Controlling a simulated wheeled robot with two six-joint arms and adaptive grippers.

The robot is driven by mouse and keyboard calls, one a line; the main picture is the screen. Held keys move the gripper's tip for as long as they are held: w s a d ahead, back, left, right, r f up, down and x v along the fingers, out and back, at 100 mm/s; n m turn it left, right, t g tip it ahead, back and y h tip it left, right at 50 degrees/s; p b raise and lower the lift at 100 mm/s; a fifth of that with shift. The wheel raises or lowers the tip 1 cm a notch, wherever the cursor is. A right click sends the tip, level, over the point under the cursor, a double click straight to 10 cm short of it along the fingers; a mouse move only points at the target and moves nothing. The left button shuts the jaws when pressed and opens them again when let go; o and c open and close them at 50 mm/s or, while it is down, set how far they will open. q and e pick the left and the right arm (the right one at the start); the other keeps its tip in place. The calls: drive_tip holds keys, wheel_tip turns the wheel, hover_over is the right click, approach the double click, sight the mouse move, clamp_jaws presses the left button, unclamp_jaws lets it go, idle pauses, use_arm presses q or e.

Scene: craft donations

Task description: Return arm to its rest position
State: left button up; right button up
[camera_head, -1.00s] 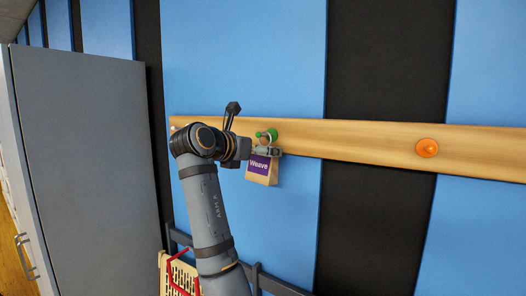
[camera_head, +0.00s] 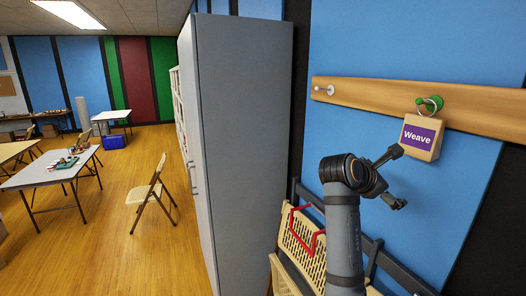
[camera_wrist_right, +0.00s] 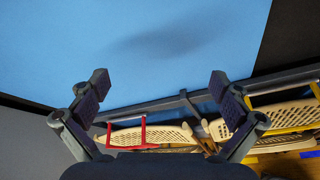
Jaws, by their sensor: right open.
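My right arm rises from the bottom of the head view. Its gripper (camera_head: 395,178) is open and empty, below and to the left of the wooden tag marked "Weave" (camera_head: 421,138). The tag hangs by a metal ring on a green peg (camera_head: 430,102), apart from the gripper. My left gripper is not in view.
A wooden peg rail (camera_head: 375,95) runs along the blue wall. A tall grey cabinet (camera_head: 240,130) stands left of my arm. Folded chairs on a rack (camera_head: 300,235) are below the gripper. Farther left are a table (camera_head: 50,172), a chair (camera_head: 152,195) and open floor.

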drive_tip(key=s+f+m+y, duration=0.2)
drive_tip(key=s+f+m, duration=0.1)
drive_tip(key=f, duration=0.9)
drive_tip(key=s+f+m+y, duration=0.2)
drive_tip(key=s+f+m, duration=0.2)
drive_tip(key=f, duration=0.8)
drive_tip(key=s+a+f+m+g+y, duration=0.25)
drive_tip(key=s+a+f+m, duration=0.2)
drive_tip(key=s+f, duration=0.5)
drive_tip(key=s+a+f+m+g+y, duration=0.1)
drive_tip(key=s+a+f+m+y, duration=0.45)
drive_tip(key=s, duration=0.75)
drive_tip(key=s+d+f+h+b, duration=0.15)
drive_tip(key=f+b, duration=0.25)
drive_tip(key=f, duration=1.3)
drive_tip(key=s+d+f+b, duration=0.1)
drive_tip(key=d+f+b, duration=0.2)
drive_tip(key=f, duration=1.3)
drive_tip(key=s+f+m+g+b, duration=0.1)
drive_tip(key=s+f+b, duration=0.5)
drive_tip(key=s+f, duration=1.2)
wheel_tip(320, 180, down, 4)
drive_tip(key=shift+d+f+g, duration=0.2)
drive_tip(key=shift+d+g, duration=0.2)
drive_tip(key=shift+g, duration=0.15)
